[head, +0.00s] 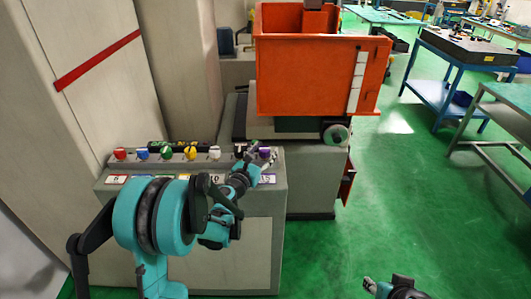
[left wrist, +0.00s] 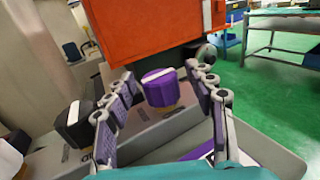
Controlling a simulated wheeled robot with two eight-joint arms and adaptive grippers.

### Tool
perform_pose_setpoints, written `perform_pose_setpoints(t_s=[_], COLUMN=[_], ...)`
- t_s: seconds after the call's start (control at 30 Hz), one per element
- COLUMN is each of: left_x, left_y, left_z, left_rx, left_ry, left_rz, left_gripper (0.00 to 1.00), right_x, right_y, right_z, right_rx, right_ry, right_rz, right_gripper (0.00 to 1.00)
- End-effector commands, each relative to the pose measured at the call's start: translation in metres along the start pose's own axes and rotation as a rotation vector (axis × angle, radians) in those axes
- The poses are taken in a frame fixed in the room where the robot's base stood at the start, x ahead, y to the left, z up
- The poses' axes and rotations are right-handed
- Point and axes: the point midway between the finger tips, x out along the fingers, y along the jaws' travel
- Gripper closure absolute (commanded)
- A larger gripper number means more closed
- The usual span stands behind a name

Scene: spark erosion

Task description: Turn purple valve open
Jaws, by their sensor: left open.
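The purple valve (left wrist: 159,87) is a faceted knob with a white line on top, standing on the grey cabinet top. In the left wrist view it is between the two fingers of my left gripper (left wrist: 160,76), with gaps visible on both sides. My left gripper is open. In the head view my left gripper (head: 258,160) is at the right end of the valve row and the purple valve (head: 264,152) is partly hidden behind its fingers. My right gripper (head: 372,286) is at the bottom edge, far from the valves; its fingers are too small to read.
A black valve (left wrist: 75,125) stands left of the purple one. Red (head: 120,154), blue (head: 142,153), green, yellow and white valves continue along the cabinet (head: 262,240). An orange tank (head: 310,75) stands behind.

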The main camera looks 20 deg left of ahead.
Motion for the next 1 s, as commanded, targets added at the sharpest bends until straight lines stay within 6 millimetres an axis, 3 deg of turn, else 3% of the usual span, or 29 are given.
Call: perform_pose_setpoints(t_s=[0.37,0.57,1.0], left_x=[0.0085,0.0083,0.0084], left_y=[-0.0001,-0.0002,-0.0017], left_z=[0.0004,0.0004,0.0], left_rx=[0.001,0.001,0.001], left_ry=[0.0,0.0,0.0], left_rz=[0.0,0.0,0.061], left_gripper=[0.45,0.96,0.97], right_x=[0.0014,0.0014,0.0028], right_y=[0.0,0.0,0.0], right_z=[0.001,0.001,0.0021], right_rx=[0.0,0.0,0.0], right_ry=[0.0,0.0,0.0], right_rz=[0.0,0.0,0.0], right_gripper=[0.6,0.6,0.6])
